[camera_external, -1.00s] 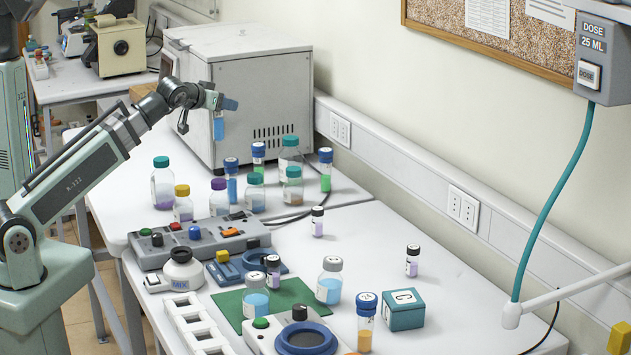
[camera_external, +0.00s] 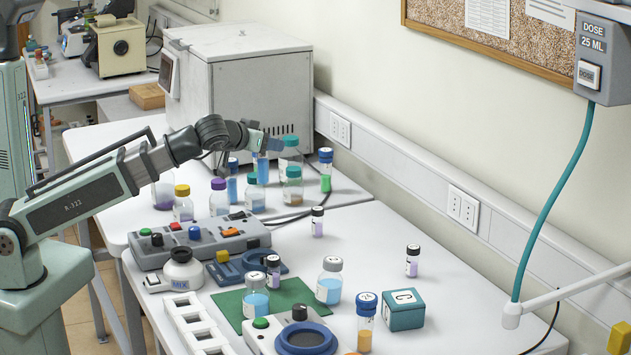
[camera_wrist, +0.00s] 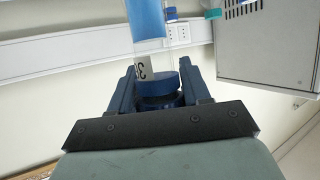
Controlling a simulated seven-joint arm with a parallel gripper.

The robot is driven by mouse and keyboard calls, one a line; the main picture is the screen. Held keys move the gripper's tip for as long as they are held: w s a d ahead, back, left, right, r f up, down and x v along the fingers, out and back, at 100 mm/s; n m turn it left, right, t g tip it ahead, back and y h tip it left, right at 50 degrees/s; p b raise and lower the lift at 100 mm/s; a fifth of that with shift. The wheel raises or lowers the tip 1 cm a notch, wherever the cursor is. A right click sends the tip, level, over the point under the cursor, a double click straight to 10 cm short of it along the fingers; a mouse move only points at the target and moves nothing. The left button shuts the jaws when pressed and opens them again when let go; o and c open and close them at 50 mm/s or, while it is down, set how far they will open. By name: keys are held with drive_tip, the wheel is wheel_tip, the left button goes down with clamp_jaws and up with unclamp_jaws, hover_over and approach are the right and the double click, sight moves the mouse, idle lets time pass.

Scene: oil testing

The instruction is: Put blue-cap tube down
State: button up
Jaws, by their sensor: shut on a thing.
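My gripper (camera_external: 262,144) is shut on a blue-cap tube with blue liquid (camera_external: 262,168), near the bottles on the back table. In the wrist view my gripper (camera_wrist: 158,92) has its dark fingers around the cap of the held tube (camera_wrist: 147,22). Its label shows a "3". The tube hangs upright, cap up; I cannot tell whether its bottom touches anything. A second blue-cap tube with blue liquid (camera_external: 232,181) stands left of it. A third blue-cap tube with green liquid (camera_external: 326,172) stands to the right.
Teal-cap bottles (camera_external: 293,190) stand close around the held tube. A purple-cap bottle (camera_external: 219,199) and a yellow-cap bottle (camera_external: 183,204) stand to the left. A grey oven-like box (camera_external: 262,95) is behind. A control panel (camera_external: 205,243) lies in front.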

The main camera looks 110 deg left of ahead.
drive_tip(key=w+d+f, duration=0.1)
drive_tip(key=w+d, duration=0.4)
drive_tip(key=d, duration=0.6)
drive_tip(key=w+d+f+m+t, duration=0.1)
drive_tip(key=w+d, duration=0.4)
drive_tip(key=d, duration=0.6)
drive_tip(key=w+d+f, duration=0.1)
drive_tip(key=w+d, duration=0.4)
drive_tip(key=d, duration=0.6)
wheel_tip(320, 180, down, 9)
drive_tip(key=shift+a+h, duration=0.25)
drive_tip(key=shift+h, duration=0.05)
drive_tip(key=shift+f, duration=0.2)
drive_tip(key=o, duration=1.1)
drive_tip(key=shift+r, duration=0.1)
drive_tip(key=v, duration=1.2)
